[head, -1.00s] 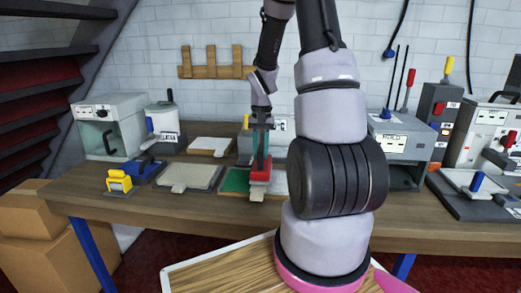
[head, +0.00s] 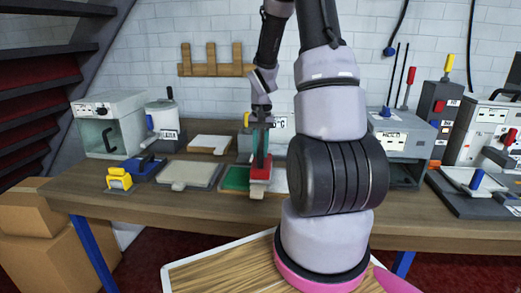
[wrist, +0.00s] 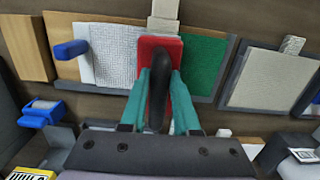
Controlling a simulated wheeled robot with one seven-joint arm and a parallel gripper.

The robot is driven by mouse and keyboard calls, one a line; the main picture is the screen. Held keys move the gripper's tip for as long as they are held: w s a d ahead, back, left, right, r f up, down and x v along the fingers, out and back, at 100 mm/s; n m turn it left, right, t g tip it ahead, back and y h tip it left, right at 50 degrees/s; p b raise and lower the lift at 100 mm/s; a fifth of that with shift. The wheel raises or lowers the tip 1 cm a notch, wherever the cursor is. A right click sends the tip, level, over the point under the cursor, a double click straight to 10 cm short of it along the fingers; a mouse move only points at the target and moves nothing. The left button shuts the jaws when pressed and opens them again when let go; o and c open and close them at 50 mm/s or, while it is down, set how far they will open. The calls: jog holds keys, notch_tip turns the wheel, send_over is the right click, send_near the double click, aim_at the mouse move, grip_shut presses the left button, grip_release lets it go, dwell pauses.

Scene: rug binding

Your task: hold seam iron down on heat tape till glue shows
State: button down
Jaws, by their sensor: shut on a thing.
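The seam iron has a red base (wrist: 172,45) and a black handle (wrist: 158,85). My gripper (wrist: 160,82) is shut on the handle, with a teal finger on each side. The iron rests flat, as far as I can tell, between a green carpet piece (wrist: 205,62) and a pale woven piece (wrist: 108,55). A beige strip (wrist: 164,15), apparently the heat tape, sticks out beyond the iron. In the head view the red iron (head: 260,172) sits under my gripper (head: 260,143). The tape under the iron is hidden, and I see no glue.
A grey-framed pale pad (head: 190,174) lies left of the green piece. A blue tool (head: 145,168) and a yellow clamp-like tool (head: 118,180) stand further left. A grey box with a display (head: 392,134) stands right of my arm. The bench's front strip is clear.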

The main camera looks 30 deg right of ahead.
jog(key=shift+s+f, duration=0.1)
jog(key=shift+f, duration=0.3)
dwell(3.2)
jog(key=shift+r, duration=0.1)
dwell(1.1)
jog(key=shift+r, duration=3.5)
